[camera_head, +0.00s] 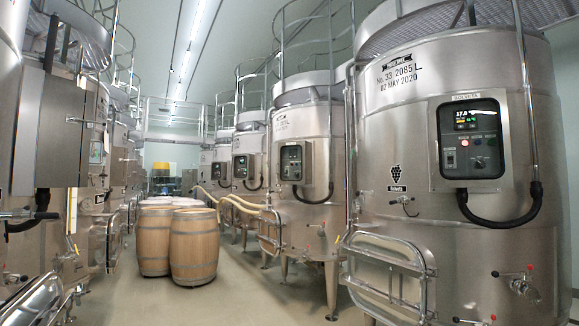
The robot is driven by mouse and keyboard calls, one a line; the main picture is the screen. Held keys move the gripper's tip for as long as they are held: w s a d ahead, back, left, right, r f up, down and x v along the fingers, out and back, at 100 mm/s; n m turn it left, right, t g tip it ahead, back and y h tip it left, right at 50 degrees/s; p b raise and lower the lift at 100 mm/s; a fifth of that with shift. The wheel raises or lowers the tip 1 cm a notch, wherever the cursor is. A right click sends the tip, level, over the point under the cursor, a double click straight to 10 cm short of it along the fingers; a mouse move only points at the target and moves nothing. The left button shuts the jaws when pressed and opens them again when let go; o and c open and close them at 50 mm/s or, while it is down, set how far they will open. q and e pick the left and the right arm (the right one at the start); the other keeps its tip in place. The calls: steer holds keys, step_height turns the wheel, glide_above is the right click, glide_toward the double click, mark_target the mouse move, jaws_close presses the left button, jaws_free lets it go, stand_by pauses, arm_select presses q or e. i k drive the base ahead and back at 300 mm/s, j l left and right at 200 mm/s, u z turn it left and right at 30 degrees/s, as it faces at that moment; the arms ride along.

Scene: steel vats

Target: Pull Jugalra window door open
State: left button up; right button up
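I cannot tell which fitting is the Jugalra window door, as no readable label with that name shows. The nearest vat (450,225) on the right has a control panel (470,138) with a lit display and a dark frame. Low on its front is a hatch door (385,272) with a metal bar frame, which looks shut. On the left, a steel box (50,130) is mounted on a vat, seen from the side, so its front is mostly hidden. Another hatch (35,300) shows at the lower left. Neither of my grippers is in view.
Several wooden barrels (194,245) stand in the aisle between two rows of vats. The floor (250,300) in front of them is clear. Pale hoses (235,203) run along the right row. Valves (520,285) stick out from the right vat.

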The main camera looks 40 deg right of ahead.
mark_target(302, 144)
steer(key=i+l+z, duration=0.55)
steer(key=i+z, duration=0.55)
steer(key=i, duration=2.1)
